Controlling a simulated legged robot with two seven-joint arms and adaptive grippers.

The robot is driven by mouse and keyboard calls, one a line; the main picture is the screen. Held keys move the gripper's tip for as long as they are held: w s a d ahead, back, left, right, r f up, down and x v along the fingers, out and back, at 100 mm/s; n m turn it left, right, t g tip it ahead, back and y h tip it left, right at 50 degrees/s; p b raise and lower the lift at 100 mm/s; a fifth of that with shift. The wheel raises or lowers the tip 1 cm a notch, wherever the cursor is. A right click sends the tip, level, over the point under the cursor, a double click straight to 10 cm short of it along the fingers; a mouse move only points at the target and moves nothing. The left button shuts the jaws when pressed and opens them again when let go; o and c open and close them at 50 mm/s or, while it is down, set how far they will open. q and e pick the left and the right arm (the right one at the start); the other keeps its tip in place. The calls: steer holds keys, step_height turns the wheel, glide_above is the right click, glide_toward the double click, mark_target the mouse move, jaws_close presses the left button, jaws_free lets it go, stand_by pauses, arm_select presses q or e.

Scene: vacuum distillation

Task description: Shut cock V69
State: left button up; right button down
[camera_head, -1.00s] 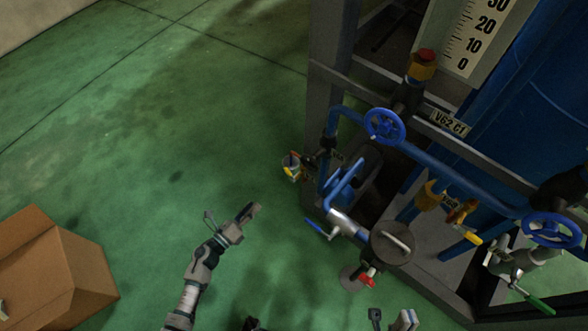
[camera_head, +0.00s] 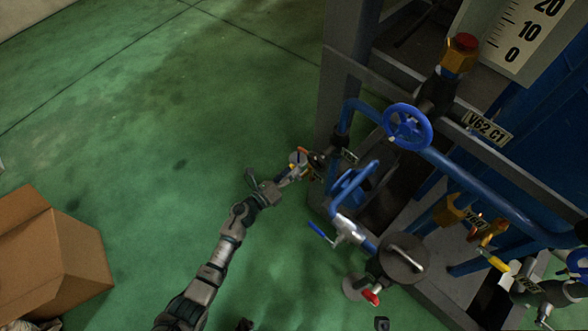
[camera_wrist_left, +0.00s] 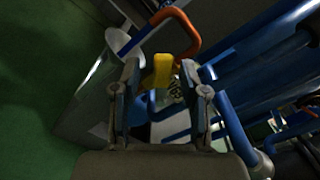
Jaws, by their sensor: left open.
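A small cock (camera_head: 300,160) with yellow and orange parts sits at the left end of the blue pipework, low beside the frame. In the left wrist view the gripper (camera_wrist_left: 163,108) is open, with a yellow handle (camera_wrist_left: 163,70) between or just beyond the fingertips; contact is unclear. An orange bent bar (camera_wrist_left: 188,30) rises behind it. Only a dark tip of my right gripper (camera_head: 381,323) shows at the bottom edge.
A blue handwheel (camera_head: 407,126) stands near the plate V62 C1 (camera_head: 487,128). A blue lever (camera_head: 318,231), a round lidded vessel (camera_head: 402,258) and a red handle (camera_head: 371,297) are right of my left arm. A cardboard box (camera_head: 50,262) is on the left; the green floor between is clear.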

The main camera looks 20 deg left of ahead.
arm_select(q)
steer(key=shift+w+d, duration=0.1)
steer(key=shift+w, duration=0.2)
jaws_close()
steer(key=f+n, duration=0.1)
steer(key=n, duration=0.2)
steer(key=a+f+n, duration=0.1)
steer(key=n, duration=0.2)
steer(key=f+n, duration=0.1)
steer(key=n, duration=0.1)
steer(key=shift+w+a+n, duration=0.1)
steer(key=shift+a+n, duration=0.05)
steer(key=shift+n, duration=0.25)
steer(key=shift+f, duration=0.15)
stand_by(0.5)
